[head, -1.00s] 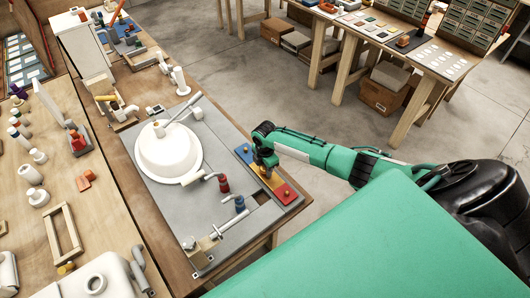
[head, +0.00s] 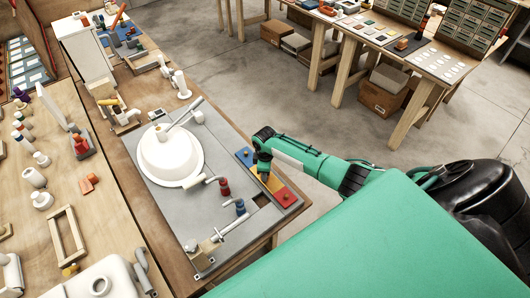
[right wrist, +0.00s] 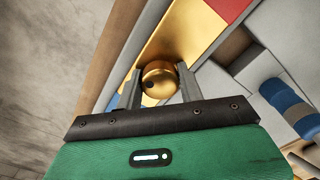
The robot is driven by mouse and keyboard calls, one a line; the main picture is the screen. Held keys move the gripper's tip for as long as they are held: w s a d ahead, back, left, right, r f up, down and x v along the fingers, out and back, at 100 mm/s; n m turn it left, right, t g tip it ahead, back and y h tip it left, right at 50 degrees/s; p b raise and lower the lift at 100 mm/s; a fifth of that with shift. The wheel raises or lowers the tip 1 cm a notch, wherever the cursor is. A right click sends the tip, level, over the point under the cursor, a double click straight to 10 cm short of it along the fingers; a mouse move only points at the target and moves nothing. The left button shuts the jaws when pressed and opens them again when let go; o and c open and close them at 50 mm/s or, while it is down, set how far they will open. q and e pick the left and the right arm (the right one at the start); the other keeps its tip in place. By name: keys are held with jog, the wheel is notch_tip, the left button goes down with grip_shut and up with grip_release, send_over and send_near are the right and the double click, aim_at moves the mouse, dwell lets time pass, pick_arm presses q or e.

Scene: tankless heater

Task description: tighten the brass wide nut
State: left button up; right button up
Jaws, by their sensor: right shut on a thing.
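A round, shiny brass nut (right wrist: 160,78) with a dark spot on its side sits on the yellow section (right wrist: 189,31) of a coloured strip. In the right wrist view my right gripper (right wrist: 160,84) has one finger on each side of the nut and is shut on it. In the head view my right gripper (head: 264,172) is over the middle, yellow part of the strip and hides the nut there. My left gripper is not in view.
A white basin (head: 170,158), red-gripped handle (head: 224,187) and blue-gripped handle (head: 240,207) are to the left on the grey board. Open floor lies right of the bench.

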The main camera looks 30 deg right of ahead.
jog(key=m, duration=0.3)
jog(key=shift+a, duration=0.1)
jog(key=o, duration=1)
jog(key=shift+w+f, duration=0.1)
jog(key=shift+r, duration=2.55)
